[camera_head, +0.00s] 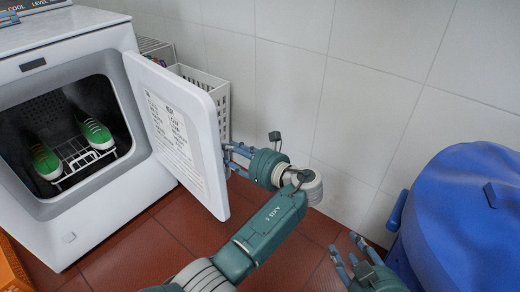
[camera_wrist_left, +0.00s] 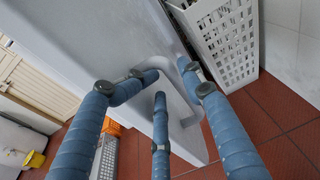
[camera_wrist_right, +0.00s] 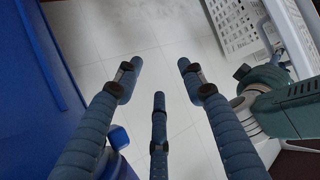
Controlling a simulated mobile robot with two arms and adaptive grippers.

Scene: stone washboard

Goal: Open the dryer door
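The white dryer (camera_head: 75,195) stands at the left in the head view. Its door (camera_head: 180,125) is swung wide open, with a printed label on its inner face. My left gripper (camera_head: 232,158) is at the door's free edge.
Green shoes (camera_head: 95,130) rest on a wire rack (camera_head: 75,155) inside the dryer. A white basket (camera_head: 215,88) stands behind the door. A blue bin (camera_head: 450,220) is at the right. An orange crate (camera_head: 12,268) is at lower left. Red floor tiles (camera_head: 180,235) are clear before the dryer.

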